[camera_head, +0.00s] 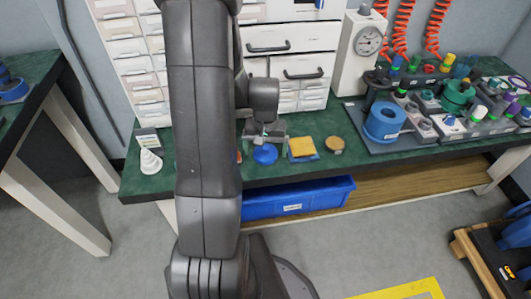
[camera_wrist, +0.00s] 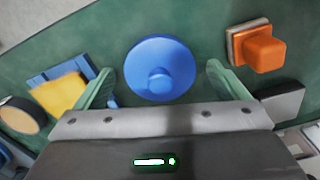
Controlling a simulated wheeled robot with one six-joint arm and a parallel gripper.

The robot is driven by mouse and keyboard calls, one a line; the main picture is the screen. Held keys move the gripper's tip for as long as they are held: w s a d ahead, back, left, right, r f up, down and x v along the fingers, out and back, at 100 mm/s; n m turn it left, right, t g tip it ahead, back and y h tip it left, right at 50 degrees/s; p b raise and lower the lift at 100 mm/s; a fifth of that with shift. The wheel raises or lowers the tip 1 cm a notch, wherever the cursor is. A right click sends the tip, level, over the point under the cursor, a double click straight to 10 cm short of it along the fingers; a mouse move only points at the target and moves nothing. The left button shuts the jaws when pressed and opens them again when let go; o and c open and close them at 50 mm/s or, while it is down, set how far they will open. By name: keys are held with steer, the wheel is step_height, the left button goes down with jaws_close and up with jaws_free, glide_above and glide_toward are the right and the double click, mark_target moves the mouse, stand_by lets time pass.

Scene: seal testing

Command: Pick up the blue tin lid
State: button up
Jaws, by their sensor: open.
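The blue tin lid (camera_wrist: 148,60) is a round blue disc with a raised knob in its middle. It lies on the green bench top, and in the head view it shows as a blue round (camera_head: 265,154) near the front edge. My gripper (camera_wrist: 158,82) is open in the wrist view, with one pale green finger on each side of the lid's near part. The gripper looks empty, and I cannot tell whether the fingers touch the lid. In the head view my arm hides part of the bench beside the lid.
A yellow sponge-like block (camera_wrist: 58,94) on a blue piece lies left of the lid in the wrist view, with a round brown-topped tin (camera_wrist: 22,115) beyond it. An orange block (camera_wrist: 262,52) lies to the right. White drawers (camera_head: 292,60) stand behind.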

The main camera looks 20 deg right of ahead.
steer(key=shift+c, duration=0.2)
steer(key=c, duration=1)
steer(key=shift+r, duration=0.1)
